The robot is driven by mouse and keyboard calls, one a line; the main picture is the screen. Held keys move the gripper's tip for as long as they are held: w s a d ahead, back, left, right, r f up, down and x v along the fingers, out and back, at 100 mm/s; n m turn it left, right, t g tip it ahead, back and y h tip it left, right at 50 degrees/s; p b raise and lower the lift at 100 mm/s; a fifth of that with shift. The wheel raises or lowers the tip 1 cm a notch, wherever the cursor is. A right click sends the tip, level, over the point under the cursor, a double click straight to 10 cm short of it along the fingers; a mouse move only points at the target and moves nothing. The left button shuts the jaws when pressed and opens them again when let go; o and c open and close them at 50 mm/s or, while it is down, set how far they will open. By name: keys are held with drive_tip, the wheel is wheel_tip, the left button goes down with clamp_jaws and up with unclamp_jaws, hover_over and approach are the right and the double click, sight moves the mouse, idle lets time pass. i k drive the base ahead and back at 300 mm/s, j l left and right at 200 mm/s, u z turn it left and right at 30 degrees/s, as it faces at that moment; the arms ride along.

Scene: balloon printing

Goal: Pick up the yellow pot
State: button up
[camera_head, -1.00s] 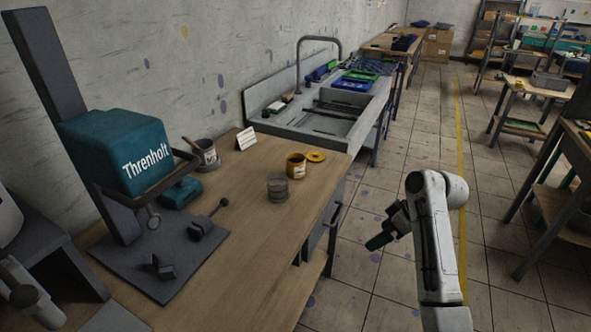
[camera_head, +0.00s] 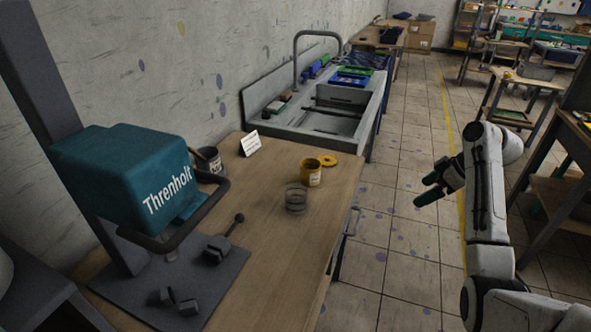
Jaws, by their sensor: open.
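The yellow pot (camera_head: 311,173) stands upright on the wooden bench (camera_head: 281,243), near its far right corner. It has a pale label and a dark open top. A flat yellow lid (camera_head: 328,160) lies behind it to the right. My gripper (camera_head: 427,196) hangs over the aisle to the right of the bench, well apart from the pot. Its dark green fingers point left and it is open and empty.
A clear glass jar (camera_head: 296,198) stands just in front of the pot. A dark pot (camera_head: 209,163), a white card (camera_head: 250,143) and the teal Threnholt press (camera_head: 128,181) stand further left. A sink (camera_head: 330,122) lies behind the bench. The tiled aisle is clear.

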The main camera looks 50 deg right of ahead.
sight(309, 168)
drive_tip(key=i+j, duration=0.15)
drive_tip(key=i, duration=0.85)
